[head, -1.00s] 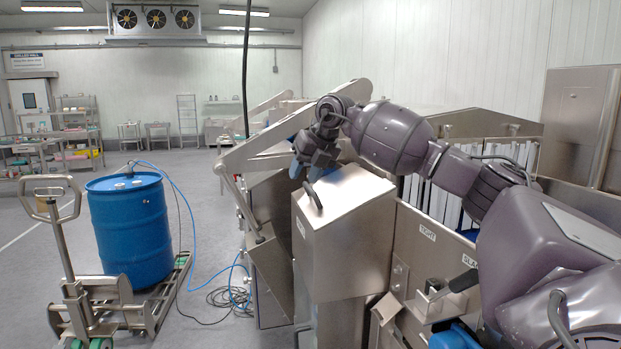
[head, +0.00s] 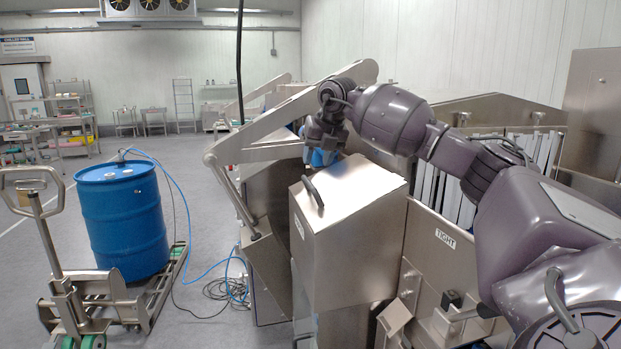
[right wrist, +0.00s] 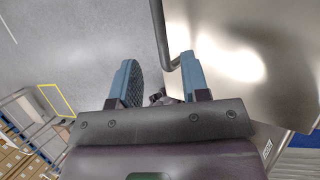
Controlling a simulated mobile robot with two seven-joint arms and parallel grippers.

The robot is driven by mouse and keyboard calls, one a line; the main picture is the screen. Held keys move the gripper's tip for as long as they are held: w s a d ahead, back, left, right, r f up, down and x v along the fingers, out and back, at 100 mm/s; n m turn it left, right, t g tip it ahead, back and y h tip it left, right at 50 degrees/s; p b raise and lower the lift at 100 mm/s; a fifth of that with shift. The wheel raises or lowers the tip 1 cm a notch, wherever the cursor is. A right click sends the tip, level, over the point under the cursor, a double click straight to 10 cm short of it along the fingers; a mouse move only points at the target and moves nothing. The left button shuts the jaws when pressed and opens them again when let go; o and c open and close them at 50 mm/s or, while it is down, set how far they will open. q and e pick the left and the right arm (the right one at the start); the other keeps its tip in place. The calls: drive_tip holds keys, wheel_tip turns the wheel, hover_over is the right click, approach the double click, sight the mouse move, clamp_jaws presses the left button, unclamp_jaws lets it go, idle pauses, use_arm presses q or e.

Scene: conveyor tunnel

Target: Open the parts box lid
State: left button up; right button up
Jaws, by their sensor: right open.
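The parts box (head: 345,265) is a steel box with a sloping steel lid (head: 355,190), which lies shut on it. A dark bar handle (head: 313,192) stands at the lid's left edge. My right gripper (head: 322,157) is open and empty just behind the handle, near the lid's far left corner. In the right wrist view the two blue fingers of my right gripper (right wrist: 158,62) are apart. The handle (right wrist: 160,35) shows there just beyond the fingertips, close to the right finger, and is not between the pads. My left gripper is not in view.
A blue drum (head: 122,220) stands on a pallet truck (head: 75,305) at the left, with a blue hose and coiled cable on the floor. A steel panel labelled TIGHT (head: 445,240) stands right of the box.

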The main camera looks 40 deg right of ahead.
sight(309, 181)
drive_tip(key=x, duration=0.7)
clamp_jaws()
